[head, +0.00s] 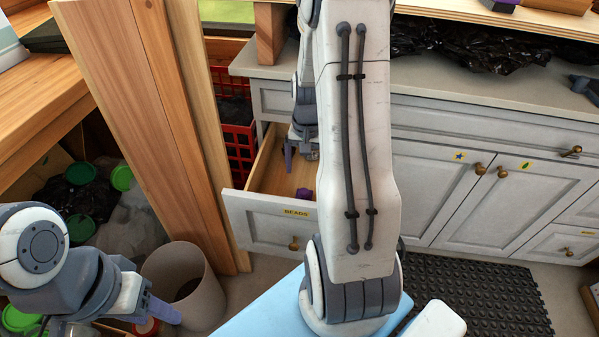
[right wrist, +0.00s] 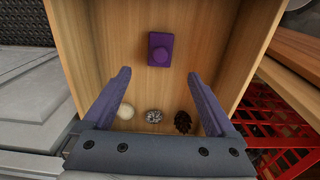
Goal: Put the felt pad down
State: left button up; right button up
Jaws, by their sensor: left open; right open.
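The open drawer (head: 268,205) labelled BEADS holds a purple block with a round raised top (right wrist: 160,49); a small purple thing also shows there in the head view (head: 304,193). I cannot tell whether it is the felt pad, and nothing else is clearly a felt pad. My right gripper (right wrist: 158,82) is open and empty over the drawer, its fingers pointing towards the purple block, apart from it. In the head view my own arm hides part of this gripper and drawer. My left gripper (head: 112,318) is open at the lower left, beside the bin, holding nothing visible.
In the drawer lie a pale round thing (right wrist: 126,111), a silvery crumpled thing (right wrist: 153,115) and a pine cone (right wrist: 182,122). A red crate (head: 238,150) stands left of the drawer. A round bin (head: 184,285) and wooden boards (head: 160,130) are near my left arm.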

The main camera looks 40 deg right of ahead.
jog(key=s+a+r+n, duration=0.1)
jog(key=a+r+n, duration=0.25)
jog(key=a, duration=0.55)
jog(key=a+r+n, duration=0.3)
jog(key=a+n, duration=0.1)
jog(key=a, duration=0.5)
jog(key=s+a+r+n+y, duration=0.1)
jog(key=s+a+r+n, duration=0.3)
jog(key=s+a+n, duration=0.6)
jog(key=s+a, duration=0.2)
jog(key=s, duration=0.3)
jog(key=shift+s+a+r, duration=0.2)
jog(key=shift+a, duration=0.1)
